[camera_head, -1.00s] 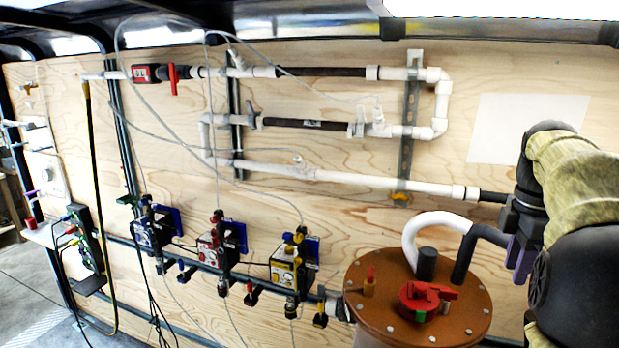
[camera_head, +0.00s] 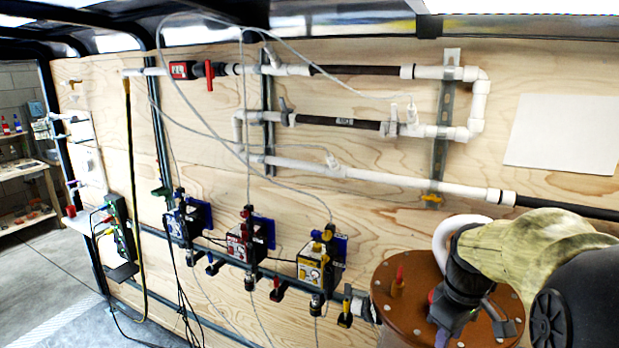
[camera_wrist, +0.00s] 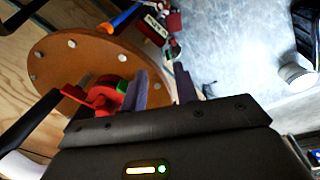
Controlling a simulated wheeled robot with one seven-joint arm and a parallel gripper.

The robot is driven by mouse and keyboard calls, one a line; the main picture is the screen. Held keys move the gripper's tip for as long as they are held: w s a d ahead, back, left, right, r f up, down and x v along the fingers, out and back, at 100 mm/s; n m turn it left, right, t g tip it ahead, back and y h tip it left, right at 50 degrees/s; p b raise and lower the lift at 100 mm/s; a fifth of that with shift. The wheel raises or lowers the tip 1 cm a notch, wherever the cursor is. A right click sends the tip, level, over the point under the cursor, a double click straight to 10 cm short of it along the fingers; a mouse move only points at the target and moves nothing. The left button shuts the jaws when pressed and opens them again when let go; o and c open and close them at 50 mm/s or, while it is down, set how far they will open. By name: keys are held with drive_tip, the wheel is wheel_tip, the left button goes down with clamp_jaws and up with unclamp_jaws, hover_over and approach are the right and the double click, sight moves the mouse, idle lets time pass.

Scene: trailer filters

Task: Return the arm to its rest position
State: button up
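My arm, in a camouflage sleeve (camera_head: 535,243), reaches in from the right of the head view. My gripper (camera_head: 442,335) points downward in front of the brown round tank lid (camera_head: 400,275), hiding much of it. In the wrist view, the two purple-grey fingers of my gripper (camera_wrist: 163,80) stand apart with a gap between them and nothing held. There the lid (camera_wrist: 60,55) and its red valve handle (camera_wrist: 98,98) lie to the left of the fingers. I cannot tell whether the left finger touches the handle's green-centred part.
White and black pipes (camera_head: 345,172) run along the plywood wall. Several small pump units (camera_head: 318,262) hang lower on it. A white sheet (camera_head: 563,133) is at right. Open floor (camera_head: 45,275) shows at far left. A white cup-like object (camera_wrist: 297,74) shows in the wrist view.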

drive_tip(key=s+a+f+m+t, duration=0.1)
drive_tip(key=s+a+f+m, duration=0.5)
drive_tip(key=a+f, duration=0.5)
drive_tip(key=shift+s+m+b, duration=0.3)
drive_tip(key=shift+s, duration=0.85)
drive_tip(key=shift+f, duration=0.1)
drive_tip(key=shift+o, duration=0.3)
drive_tip(key=shift+d, duration=0.15)
